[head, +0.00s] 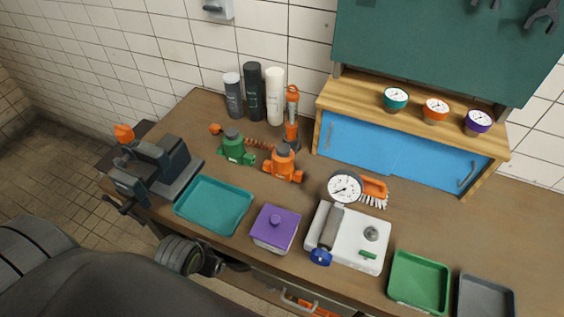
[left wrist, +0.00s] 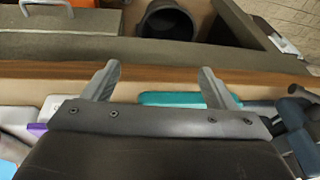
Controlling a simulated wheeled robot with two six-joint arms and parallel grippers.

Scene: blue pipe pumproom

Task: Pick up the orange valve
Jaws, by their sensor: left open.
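The orange valve (head: 283,165) stands upright on the wooden bench in the head view, right of a green valve (head: 235,148) and in front of an orange-and-grey upright tool. Nothing holds it. My left gripper (left wrist: 158,82) is open and empty in the left wrist view, its two grey fingers wide apart. Part of the teal tray (left wrist: 183,99) shows beyond and between the fingers. The orange valve is not seen in that view. In the head view my dark arm fills the lower left, and I cannot make out its fingertips there. My right gripper is in neither view.
In the head view a teal tray (head: 214,204), purple-lidded box (head: 274,228) and white scale (head: 360,240) line the bench front. A vise (head: 155,170) stands left. Bottles (head: 253,90) and a blue cabinet (head: 395,155) stand behind. Some bench is bare before the valves.

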